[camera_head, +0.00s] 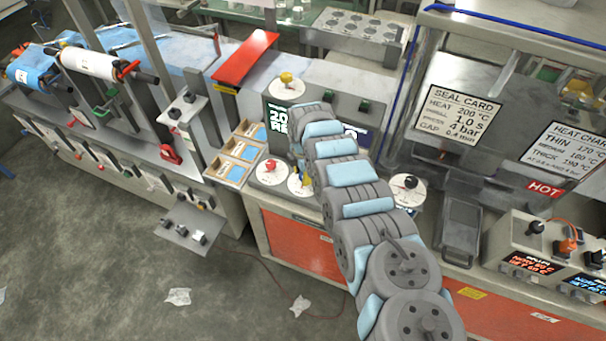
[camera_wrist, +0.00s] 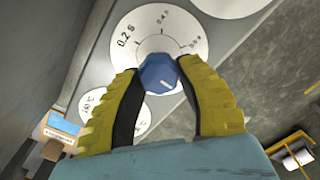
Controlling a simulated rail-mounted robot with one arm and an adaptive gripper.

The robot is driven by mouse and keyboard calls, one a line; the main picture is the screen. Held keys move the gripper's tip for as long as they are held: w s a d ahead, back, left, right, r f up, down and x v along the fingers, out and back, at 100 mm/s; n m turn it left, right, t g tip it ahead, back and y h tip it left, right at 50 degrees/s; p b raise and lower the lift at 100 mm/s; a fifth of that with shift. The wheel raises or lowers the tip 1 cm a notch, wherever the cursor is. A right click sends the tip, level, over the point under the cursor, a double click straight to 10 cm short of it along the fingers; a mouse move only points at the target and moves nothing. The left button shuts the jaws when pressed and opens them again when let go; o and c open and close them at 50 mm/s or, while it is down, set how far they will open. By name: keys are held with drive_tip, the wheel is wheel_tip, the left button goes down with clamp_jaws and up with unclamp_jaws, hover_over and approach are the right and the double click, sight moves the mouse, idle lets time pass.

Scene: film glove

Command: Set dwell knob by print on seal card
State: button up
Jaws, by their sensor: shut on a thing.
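The seal card (camera_head: 458,118) hangs at the right in the head view and gives heat 200 °C, what looks like dwell 1.0 s, press 4 bar and a gap. A blue knob (camera_wrist: 160,74) sits on a white dial (camera_wrist: 140,30) in the wrist view. A 0.2 s mark is legible at its upper left; the other marks are blurred. A short pale line on the knob lies toward its lower right. My gripper (camera_wrist: 160,75) is shut on the blue knob, a yellow finger on each side. In the head view my arm partly hides this dial (camera_head: 296,188).
Nearby dials carry a red knob (camera_head: 270,166), a yellow knob (camera_head: 286,77) and a black knob (camera_head: 410,182). A heat chart (camera_head: 570,150) and a red HOT sign (camera_head: 544,189) are at the right. Small bins (camera_head: 236,155) stand left of the dials.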

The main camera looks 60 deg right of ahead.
drive_tip(key=m+p, duration=0.1)
drive_tip(key=m, duration=0.2)
drive_tip(key=shift+w, duration=0.1)
drive_tip(key=m+p, duration=0.1)
drive_tip(key=m, duration=0.1)
drive_tip(key=shift+f+m, duration=0.1)
drive_tip(key=shift+m, duration=0.3)
drive_tip(key=m, duration=0.3)
drive_tip(key=shift+d, duration=0.1)
drive_tip(key=shift+m+b, duration=0.5)
drive_tip(key=shift+m, duration=0.9)
drive_tip(key=o, duration=1.2)
drive_tip(key=shift+d, duration=0.1)
